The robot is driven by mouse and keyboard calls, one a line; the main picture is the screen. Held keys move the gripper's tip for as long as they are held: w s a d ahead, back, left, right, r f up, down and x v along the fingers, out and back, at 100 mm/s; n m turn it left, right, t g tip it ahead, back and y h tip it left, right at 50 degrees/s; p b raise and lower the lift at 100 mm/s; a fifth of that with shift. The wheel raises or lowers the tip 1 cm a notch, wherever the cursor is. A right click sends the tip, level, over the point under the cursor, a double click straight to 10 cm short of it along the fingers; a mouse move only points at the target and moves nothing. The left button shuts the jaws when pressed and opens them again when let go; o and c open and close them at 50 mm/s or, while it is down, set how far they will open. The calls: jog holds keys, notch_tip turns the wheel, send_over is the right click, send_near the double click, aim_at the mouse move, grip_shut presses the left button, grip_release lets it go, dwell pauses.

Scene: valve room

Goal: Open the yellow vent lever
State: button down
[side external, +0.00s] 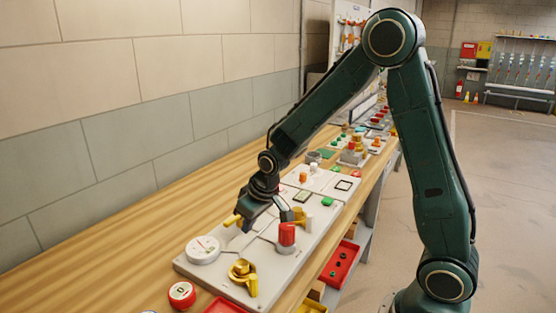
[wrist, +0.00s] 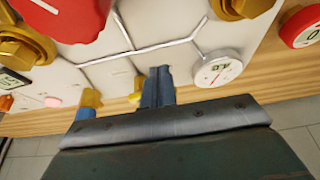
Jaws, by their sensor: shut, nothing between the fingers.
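The yellow vent lever (side external: 233,220) shows near the wall side of the pale valve panel (side external: 290,262), just left of my gripper. My gripper (side external: 254,219) is low over the panel, shut and empty. In the wrist view its blue-grey fingers (wrist: 158,86) are together, with a small yellow part (wrist: 135,97) close to their left side. Another yellow piece (wrist: 90,97) shows farther left. My gripper body hides much of the lever, so I cannot tell whether the fingers touch it or how far it is turned.
A red knob (side external: 287,234), a brass valve (side external: 243,274) and a white gauge (side external: 203,250) stand close around my gripper on the panel. A red-rimmed dial (side external: 182,294) sits at the near end. The wooden bench (side external: 120,255) is bare toward the wall.

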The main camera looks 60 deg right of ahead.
jog(key=shift+w, duration=1.6)
